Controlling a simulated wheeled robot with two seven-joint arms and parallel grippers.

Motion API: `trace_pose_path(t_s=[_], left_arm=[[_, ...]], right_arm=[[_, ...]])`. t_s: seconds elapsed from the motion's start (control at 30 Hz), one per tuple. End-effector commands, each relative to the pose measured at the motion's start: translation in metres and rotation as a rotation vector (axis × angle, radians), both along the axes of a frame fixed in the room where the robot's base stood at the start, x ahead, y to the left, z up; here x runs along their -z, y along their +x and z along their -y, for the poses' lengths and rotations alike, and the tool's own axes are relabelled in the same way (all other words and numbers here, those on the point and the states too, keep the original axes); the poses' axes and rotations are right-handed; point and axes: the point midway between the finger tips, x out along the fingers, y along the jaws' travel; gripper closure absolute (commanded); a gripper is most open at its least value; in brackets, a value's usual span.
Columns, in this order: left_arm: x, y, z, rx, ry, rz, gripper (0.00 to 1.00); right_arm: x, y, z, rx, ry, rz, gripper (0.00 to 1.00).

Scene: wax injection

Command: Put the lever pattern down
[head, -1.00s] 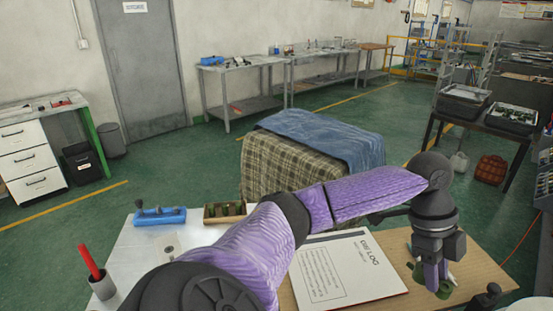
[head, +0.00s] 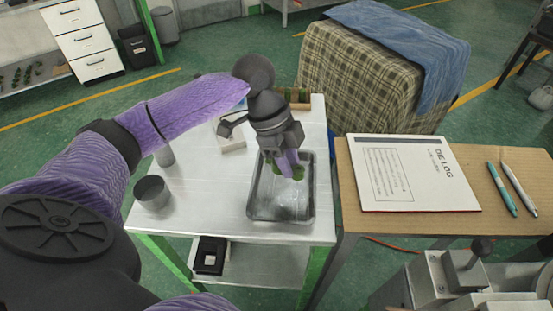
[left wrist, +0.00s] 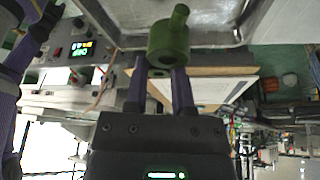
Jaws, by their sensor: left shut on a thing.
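My left gripper (head: 288,165) is shut on the green lever pattern (head: 298,174) and points down over a metal tray (head: 283,216). In the head view the gripper hides much of the pattern, and a clear gap to the tray floor cannot be judged. The left wrist view shows the pattern (left wrist: 168,45) as a round green boss with a short arm, held between the fingertips (left wrist: 163,75). The tray is shallow and looks otherwise empty where it shows. My right gripper is not in view.
The tray lies on a metal-topped table (head: 215,190) with a grey cup (head: 153,192) at its left. A wooden box (head: 296,98) stands behind. At right, a tan table (head: 400,225) holds the die log (head: 412,175) and two pens. A metal machine (head: 450,275) is in the lower right.

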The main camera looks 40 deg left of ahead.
Motion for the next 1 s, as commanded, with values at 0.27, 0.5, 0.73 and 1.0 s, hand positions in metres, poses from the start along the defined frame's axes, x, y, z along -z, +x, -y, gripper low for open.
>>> trace_pose_path(t_s=[0.27,0.5,0.73,1.0], left_arm=[[0.057,0.0,0.0,0.001,0.0,-0.002,1.0],[0.055,0.0,0.0,0.001,0.0,0.0,1.0],[0.057,0.0,0.0,0.001,0.001,0.0,0.35],[0.056,0.0,0.0,0.001,0.001,0.0,0.34]], right_arm=[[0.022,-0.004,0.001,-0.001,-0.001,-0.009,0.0],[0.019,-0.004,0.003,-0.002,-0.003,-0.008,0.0],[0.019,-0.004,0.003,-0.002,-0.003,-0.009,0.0],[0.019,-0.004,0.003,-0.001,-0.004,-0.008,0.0]])
